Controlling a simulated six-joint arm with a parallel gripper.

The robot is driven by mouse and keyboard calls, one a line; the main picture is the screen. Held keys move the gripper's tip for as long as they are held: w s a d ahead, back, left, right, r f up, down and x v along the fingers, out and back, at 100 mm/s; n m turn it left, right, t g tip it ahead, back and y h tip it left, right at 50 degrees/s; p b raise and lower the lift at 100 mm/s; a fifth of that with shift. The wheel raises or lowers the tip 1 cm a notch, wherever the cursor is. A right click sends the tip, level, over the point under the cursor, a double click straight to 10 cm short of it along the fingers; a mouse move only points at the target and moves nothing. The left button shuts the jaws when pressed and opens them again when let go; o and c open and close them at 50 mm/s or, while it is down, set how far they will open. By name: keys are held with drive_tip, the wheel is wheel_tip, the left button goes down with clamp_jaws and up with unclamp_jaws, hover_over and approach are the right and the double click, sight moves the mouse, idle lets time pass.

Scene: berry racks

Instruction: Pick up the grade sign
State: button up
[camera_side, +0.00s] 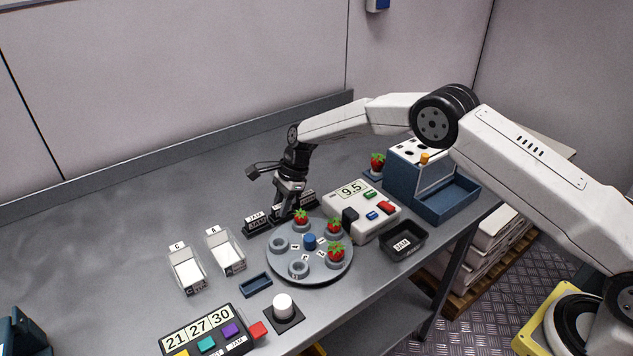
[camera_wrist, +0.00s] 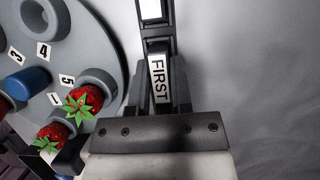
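My gripper (camera_side: 283,212) points down at the middle of this rack. In the wrist view, a dark sign labelled FIRST (camera_wrist: 158,78) lies between the two fingers of my gripper (camera_wrist: 160,88). The fingers flank the sign closely. I cannot tell whether they press on it. The sign appears to be still in the rack, whose row continues beyond it (camera_wrist: 154,32). The sign's lower part is hidden.
The grey turntable (camera_side: 283,270) with strawberries in cups sits close in front of the rack. A scale reading 9.5 (camera_side: 362,208) stands right of the rack. Clear trays (camera_side: 187,270) are at left. The table behind the rack is clear.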

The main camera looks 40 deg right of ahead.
sight(277, 209)
clamp_jaws()
drive_tip(key=shift+r, duration=0.1)
drive_tip(key=shift+s+r, duration=0.1)
drive_tip(key=shift+r, duration=1.5)
drive_tip(key=shift+s+r, duration=0.25)
drive_tip(key=shift+r, duration=0.05)
drive_tip(key=s+r, duration=0.2)
drive_tip(key=s+d+r, duration=0.1)
drive_tip(key=s+r, duration=0.1)
drive_tip(key=r, duration=0.1)
drive_tip(key=shift+s+r, duration=0.2)
drive_tip(key=s+d+r, duration=0.2)
drive_tip(key=s+r, duration=0.1)
drive_tip(key=s, duration=0.5)
drive_tip(key=shift+s+r, duration=0.3)
drive_tip(key=shift+a, duration=0.15)
